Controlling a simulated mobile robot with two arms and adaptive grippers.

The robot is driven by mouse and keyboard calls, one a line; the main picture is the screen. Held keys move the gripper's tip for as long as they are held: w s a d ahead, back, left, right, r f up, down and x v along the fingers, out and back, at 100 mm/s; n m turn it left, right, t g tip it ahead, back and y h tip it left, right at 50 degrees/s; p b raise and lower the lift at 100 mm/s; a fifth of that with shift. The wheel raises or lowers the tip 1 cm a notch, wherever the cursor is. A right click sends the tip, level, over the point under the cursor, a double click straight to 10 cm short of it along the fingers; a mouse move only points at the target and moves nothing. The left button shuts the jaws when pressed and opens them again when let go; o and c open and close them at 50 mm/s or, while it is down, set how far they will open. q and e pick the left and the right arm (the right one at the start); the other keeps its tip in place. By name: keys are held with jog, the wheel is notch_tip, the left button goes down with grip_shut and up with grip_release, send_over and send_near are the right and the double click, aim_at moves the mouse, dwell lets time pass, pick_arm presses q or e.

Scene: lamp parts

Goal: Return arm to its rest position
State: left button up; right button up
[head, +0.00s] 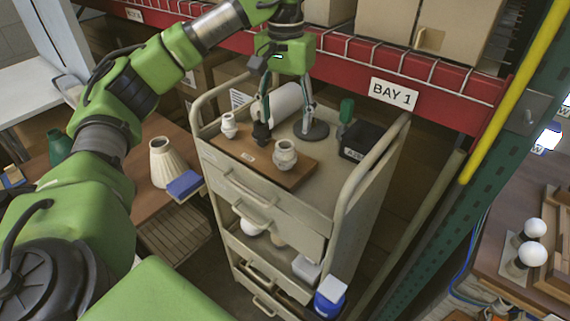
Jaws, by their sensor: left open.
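My left arm comes in from the left, and its green gripper (285,124) points down over the top of the beige cart (345,190). Its two fingers are spread apart, and I see nothing held between them. Behind the fingers lies a white cylinder (286,103). A dark round disc (316,132) is by the right fingertip; I cannot tell whether they touch. A brown board (245,165) on the cart carries a small pale vase-shaped part (229,125) at its far left and a larger one (285,155) nearer. My right gripper is out of view.
A black box (365,142) and a green-handled tool (346,112) are on the cart's right side. A red shelf beam labelled BAY 1 (440,75) runs behind. Left, a table holds a cream shade (170,163). White bulbs (535,229) stand at right.

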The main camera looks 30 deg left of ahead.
pick_arm(q)
jog(key=shift+r, duration=0.75)
